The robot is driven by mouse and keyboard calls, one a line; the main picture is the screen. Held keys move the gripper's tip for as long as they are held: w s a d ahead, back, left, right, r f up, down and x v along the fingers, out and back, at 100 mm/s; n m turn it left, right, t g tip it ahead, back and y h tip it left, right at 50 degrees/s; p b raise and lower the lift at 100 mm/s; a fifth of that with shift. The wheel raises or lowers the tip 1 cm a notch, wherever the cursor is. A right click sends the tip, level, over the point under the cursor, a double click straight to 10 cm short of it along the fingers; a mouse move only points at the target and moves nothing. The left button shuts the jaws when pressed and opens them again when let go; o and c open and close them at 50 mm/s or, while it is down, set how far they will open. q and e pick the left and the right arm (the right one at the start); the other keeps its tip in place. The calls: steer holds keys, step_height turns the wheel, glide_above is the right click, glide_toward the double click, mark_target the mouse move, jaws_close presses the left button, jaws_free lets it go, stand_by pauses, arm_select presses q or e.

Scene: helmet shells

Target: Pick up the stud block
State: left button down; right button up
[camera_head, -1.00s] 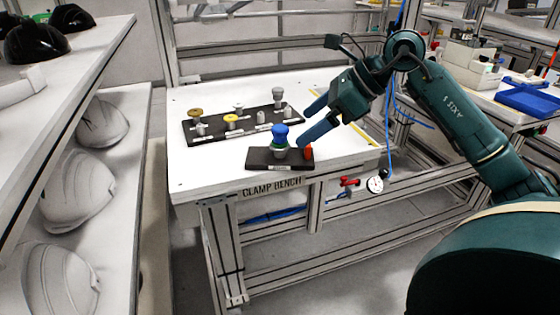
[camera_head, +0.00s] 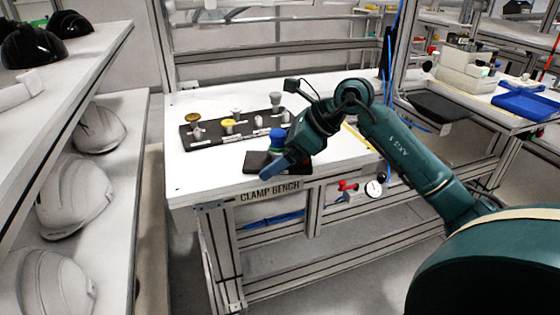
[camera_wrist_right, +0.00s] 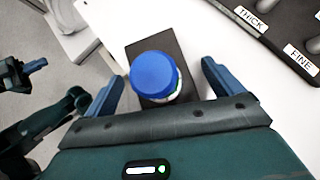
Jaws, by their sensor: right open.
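The stud block (camera_head: 262,168) is a small dark block near the front edge of the white bench. A blue-topped round piece stands on it, and its blue cap shows in the right wrist view (camera_wrist_right: 154,75). My right gripper (camera_head: 272,158) is at the block, reaching in from the right and hiding part of it. In the right wrist view, its blue fingers (camera_wrist_right: 161,80) are spread apart on either side of the cap, with gaps visible. The dark block (camera_wrist_right: 182,47) shows beneath. What looks like my left gripper (camera_wrist_right: 33,68) is at the left edge there, its jaws unclear.
A dark tray (camera_head: 210,139) with several small knobs lies behind the block on the clamp bench (camera_head: 195,180). Red and blue fittings and a round gauge (camera_head: 374,188) sit on the bench front. Shelves of helmet shells (camera_head: 75,195) stand at left.

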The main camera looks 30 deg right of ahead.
jaws_close()
steer(key=shift+r, duration=0.2)
stand_by(0.8)
